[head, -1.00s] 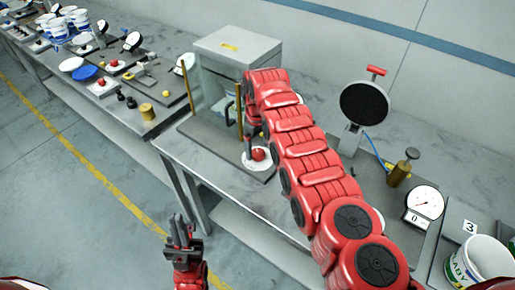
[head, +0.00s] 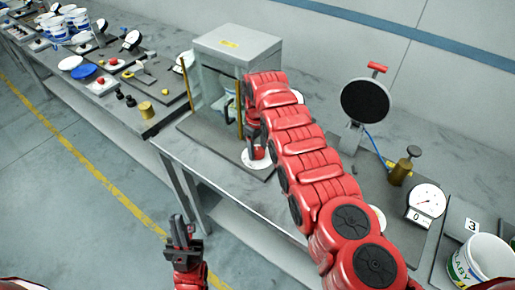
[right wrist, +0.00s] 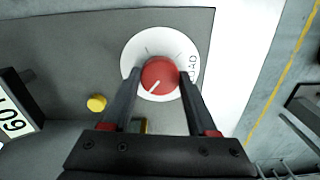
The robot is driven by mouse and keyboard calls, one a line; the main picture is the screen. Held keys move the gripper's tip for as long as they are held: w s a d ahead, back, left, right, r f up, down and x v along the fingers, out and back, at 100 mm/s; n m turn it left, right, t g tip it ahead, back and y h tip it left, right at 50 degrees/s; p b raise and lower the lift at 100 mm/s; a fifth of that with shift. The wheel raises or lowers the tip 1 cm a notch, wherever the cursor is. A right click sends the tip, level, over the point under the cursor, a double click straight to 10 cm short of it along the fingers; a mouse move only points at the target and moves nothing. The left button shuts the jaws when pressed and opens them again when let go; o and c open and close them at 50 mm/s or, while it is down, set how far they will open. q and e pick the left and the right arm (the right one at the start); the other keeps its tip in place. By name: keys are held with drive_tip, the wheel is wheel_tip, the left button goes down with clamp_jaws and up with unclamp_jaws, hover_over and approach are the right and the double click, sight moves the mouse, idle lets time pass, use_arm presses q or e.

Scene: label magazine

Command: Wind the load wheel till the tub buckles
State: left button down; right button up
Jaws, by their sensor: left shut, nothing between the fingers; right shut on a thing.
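The load wheel (right wrist: 160,75) is a red knob with a white pointer line on a round white dial (right wrist: 133,50) with black tick marks and lettering. My right gripper (right wrist: 158,80) is shut on the red knob, one finger on each side. In the head view the right gripper (head: 257,150) reaches down to the dial at the front of the grey press (head: 238,45) and mostly covers the knob. No tub is clearly visible inside the press, whose inside is partly hidden by my right arm. My left gripper (head: 182,235) is shut and empty, over the floor before the bench.
A yellow button (right wrist: 96,103) and a white plate with black characters (right wrist: 14,118) lie near the dial. A round gauge (head: 426,200), brass cylinder (head: 402,172) and white bucket (head: 482,262) stand at right. The left bench carries dishes and stacked tubs.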

drive_tip(key=shift+f+m+b, duration=0.2)
drive_tip(key=shift+m+b, duration=0.4)
drive_tip(key=shift+m, duration=0.7)
drive_tip(key=m+b, duration=0.2)
drive_tip(key=shift+m, duration=0.3)
drive_tip(key=shift+r+m+b, duration=0.1)
drive_tip(key=shift+m+b, duration=0.6)
drive_tip(key=shift+b, duration=0.2)
drive_tip(key=shift+r, duration=0.1)
drive_tip(key=o, duration=1.4)
